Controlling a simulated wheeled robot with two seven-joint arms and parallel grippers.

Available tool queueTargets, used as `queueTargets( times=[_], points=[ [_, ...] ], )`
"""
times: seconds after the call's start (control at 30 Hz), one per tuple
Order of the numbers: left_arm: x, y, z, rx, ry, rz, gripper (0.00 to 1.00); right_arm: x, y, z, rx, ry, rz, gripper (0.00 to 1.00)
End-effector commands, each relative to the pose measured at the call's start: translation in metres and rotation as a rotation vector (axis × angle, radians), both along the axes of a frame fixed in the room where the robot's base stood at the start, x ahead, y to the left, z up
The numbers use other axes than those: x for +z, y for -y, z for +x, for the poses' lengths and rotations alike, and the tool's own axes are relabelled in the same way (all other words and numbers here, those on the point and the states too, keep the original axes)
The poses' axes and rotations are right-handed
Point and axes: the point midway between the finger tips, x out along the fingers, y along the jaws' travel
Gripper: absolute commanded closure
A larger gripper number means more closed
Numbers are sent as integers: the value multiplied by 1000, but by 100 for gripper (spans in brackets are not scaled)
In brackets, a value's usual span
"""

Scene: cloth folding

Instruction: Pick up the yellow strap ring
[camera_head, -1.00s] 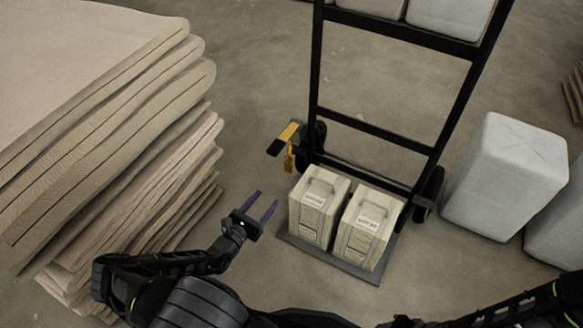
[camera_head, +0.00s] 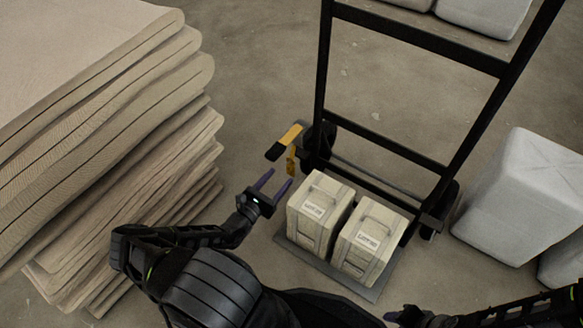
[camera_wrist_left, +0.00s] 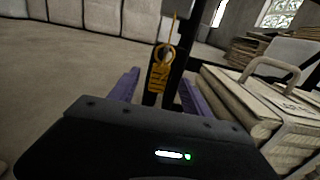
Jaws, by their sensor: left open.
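The yellow strap ring (camera_head: 291,160) hangs by the left wheel of the black hand truck (camera_head: 395,145), below a yellow and black piece (camera_head: 286,141). In the left wrist view the ring (camera_wrist_left: 164,55) hangs on a thin yellow cord above a yellow tag, in front of a dark upright. My left gripper (camera_head: 274,183) is open and empty, its purple fingers pointing toward the strap ring from just below it. In the left wrist view the ring shows between and beyond the two fingers (camera_wrist_left: 160,88). My right gripper (camera_head: 398,314) is at the bottom edge, its fingers unclear.
Two pale cases (camera_head: 320,214) with handles stand on the hand truck's base plate, close right of my left gripper. Stacked folded cloth (camera_head: 120,110) fills the left. White bundles (camera_head: 515,195) stand at the right. Bare floor lies behind the strap.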

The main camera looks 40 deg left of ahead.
Motion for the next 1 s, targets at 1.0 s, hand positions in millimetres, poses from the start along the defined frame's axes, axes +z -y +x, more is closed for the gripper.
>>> queueTargets(
  times=[1.0],
  points=[
    [-1,1,74,-1,0,0,44,-37,-1,6,-8,16,-3,64]
  ],
)
